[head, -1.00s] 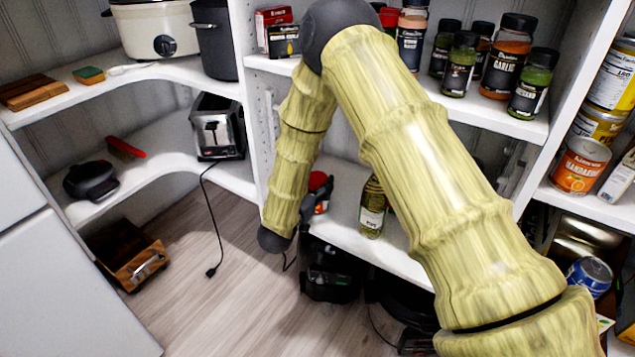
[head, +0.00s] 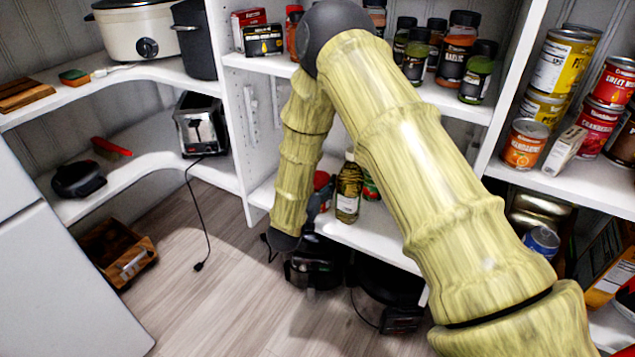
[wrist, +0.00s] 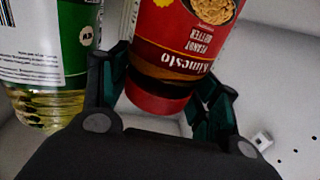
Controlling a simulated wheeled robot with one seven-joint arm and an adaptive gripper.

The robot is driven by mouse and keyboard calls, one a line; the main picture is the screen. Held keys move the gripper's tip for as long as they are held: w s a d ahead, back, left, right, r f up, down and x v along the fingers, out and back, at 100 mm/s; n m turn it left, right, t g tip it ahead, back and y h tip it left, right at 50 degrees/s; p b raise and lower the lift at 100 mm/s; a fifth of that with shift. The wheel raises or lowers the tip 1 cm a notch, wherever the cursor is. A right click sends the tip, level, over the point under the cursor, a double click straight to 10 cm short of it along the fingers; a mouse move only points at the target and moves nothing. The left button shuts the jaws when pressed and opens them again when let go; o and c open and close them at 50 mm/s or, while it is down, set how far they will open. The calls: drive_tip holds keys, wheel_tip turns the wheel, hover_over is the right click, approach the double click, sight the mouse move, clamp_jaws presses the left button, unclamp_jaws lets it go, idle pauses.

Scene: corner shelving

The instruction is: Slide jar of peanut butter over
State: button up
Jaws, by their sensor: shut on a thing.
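The peanut butter jar (wrist: 180,50) has a red label and a red lid and appears upside down in the wrist view. My gripper (wrist: 165,100) is shut on it, with a dark green finger on each side near the lid. In the head view the jar's red lid (head: 321,180) shows on the lower white shelf, just left of an oil bottle (head: 348,190). My gripper (head: 318,203) is partly hidden there by my arm. In the wrist view the bottle (wrist: 50,65) stands close beside the left finger.
A red and green can (head: 370,187) is partly hidden behind the bottle and my arm. Spice jars (head: 455,50) stand on the shelf above. Dark appliances (head: 315,262) sit below the shelf. A white upright panel (head: 236,110) is left of my arm.

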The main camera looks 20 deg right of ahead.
drive_tip(key=shift+s+d, duration=0.25)
drive_tip(key=shift+d, duration=0.05)
drive_tip(key=shift+d, duration=0.1)
drive_tip(key=o, duration=1.6)
drive_tip(key=shift+c, duration=0.2)
drive_tip(key=shift+s+a, duration=0.4)
drive_tip(key=shift+s, duration=0.05)
drive_tip(key=v, duration=1)
drive_tip(key=shift+s+a, duration=0.25)
drive_tip(key=shift+s, duration=0.05)
